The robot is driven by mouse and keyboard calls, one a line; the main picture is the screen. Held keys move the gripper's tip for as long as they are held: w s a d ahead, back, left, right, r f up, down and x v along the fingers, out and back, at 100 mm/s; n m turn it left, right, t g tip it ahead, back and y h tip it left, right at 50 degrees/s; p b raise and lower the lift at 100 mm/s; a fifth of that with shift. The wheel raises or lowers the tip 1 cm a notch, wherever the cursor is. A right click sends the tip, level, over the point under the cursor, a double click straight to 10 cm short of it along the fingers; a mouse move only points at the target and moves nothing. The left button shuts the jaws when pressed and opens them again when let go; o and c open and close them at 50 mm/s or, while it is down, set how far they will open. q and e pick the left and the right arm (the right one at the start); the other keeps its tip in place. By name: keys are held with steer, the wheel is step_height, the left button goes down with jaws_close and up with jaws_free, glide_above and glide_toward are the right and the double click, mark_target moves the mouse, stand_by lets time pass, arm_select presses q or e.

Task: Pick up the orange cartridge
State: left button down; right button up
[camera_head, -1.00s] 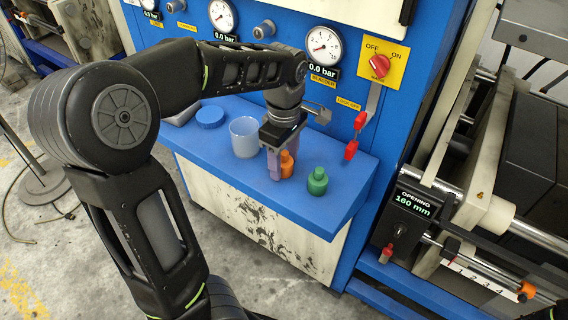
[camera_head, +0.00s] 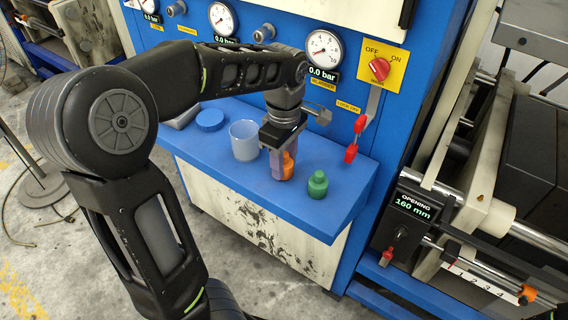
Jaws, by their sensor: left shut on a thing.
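The orange cartridge (camera_head: 288,166) stands upright on the blue shelf (camera_head: 234,182), or just at its surface; I cannot tell whether it is lifted. My left gripper (camera_head: 281,165) points down from above and is shut on the cartridge. Its fingers hide part of the cartridge's side. A green cartridge (camera_head: 317,184) stands on the shelf just to the right, apart from the gripper. My right gripper is not in view.
A translucent cup (camera_head: 244,141) stands close left of the gripper, with a blue lid (camera_head: 210,119) beyond it. The blue panel with gauges (camera_head: 324,45), the red switch (camera_head: 379,68) and red-handled valve (camera_head: 351,152) rises behind. The shelf's front left is clear.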

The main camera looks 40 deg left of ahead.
arm_select(q)
step_height(320, 180, up, 10)
steer(key=shift+f+p, duration=0.2)
steer(key=shift+p, duration=0.25)
steer(key=shift+f, duration=0.1)
stand_by(0.6)
